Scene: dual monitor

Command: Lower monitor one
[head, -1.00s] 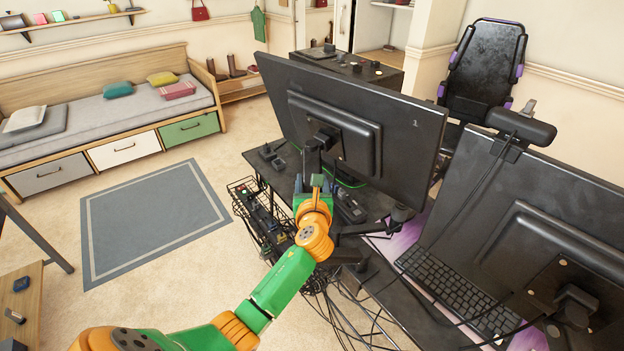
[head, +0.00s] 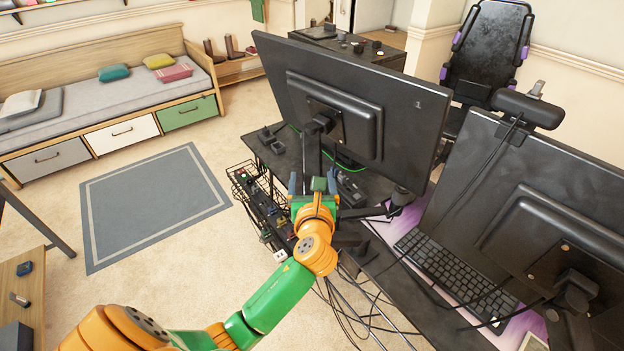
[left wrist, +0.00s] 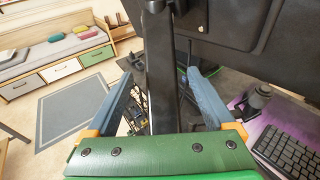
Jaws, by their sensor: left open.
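Two black monitors stand on the desk, seen from behind. The left monitor (head: 410,105) is on a dark upright pole (head: 312,155); the right monitor (head: 555,215) is nearer to me. The frames carry no label saying which is monitor one. My left gripper (head: 314,184) is at the pole, below the left monitor's mount (head: 322,124). In the left wrist view, its blue fingers (left wrist: 162,85) are open and spread, with the pole (left wrist: 161,70) between them in the picture. I see gaps on both sides of the pole. My right gripper is out of view.
A keyboard (head: 455,275) lies on the dark desk (head: 395,320). A wire cable basket (head: 262,205) and loose cables hang by the desk's edge near my left arm. A webcam (head: 527,108) tops the right monitor. Floor and rug (head: 155,205) at left are clear.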

